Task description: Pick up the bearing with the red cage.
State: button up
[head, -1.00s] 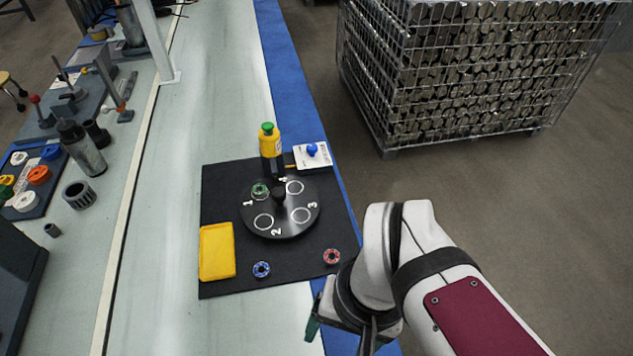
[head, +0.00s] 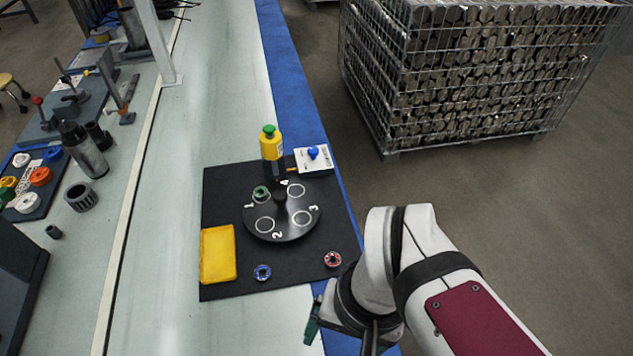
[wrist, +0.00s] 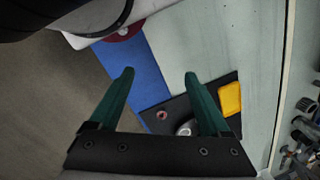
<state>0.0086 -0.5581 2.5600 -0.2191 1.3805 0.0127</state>
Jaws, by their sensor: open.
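The bearing with the red cage (head: 333,259) lies flat on the black mat (head: 215,190), near its front right corner. It also shows small in the wrist view (wrist: 162,116), beyond and between my fingers. The blue-caged bearing (head: 263,272) lies left of it on the mat. A green-caged bearing (head: 261,193) sits at position 1 of the round black turntable (head: 282,222). My gripper (wrist: 160,75) is open and empty, with green fingers. In the head view my gripper (head: 312,322) is partly hidden by my wrist, apart from the red bearing and nearer the camera.
A yellow tray (head: 218,255) lies at the mat's left. A wire crate (head: 480,80) stands on the floor. The mat around the red bearing is clear.

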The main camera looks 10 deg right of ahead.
jog(key=w+a+f+n+g+h, duration=0.1)
jog(key=w+f+n+g+h, duration=0.3)
jog(key=w+n+h, duration=0.75)
jog(key=n+t+h, duration=0.3)
jog(key=n+t, duration=0.4)
jog(key=n, duration=0.8)
send_near(331, 260)
jog(key=shift+t, duration=0.3)
jog(key=x, duration=0.8)
jog(key=shift+s+d+f, duration=0.1)
jog(key=shift+d+f, duration=0.1)
jog(key=shift+d, duration=0.15)
grip_shut()
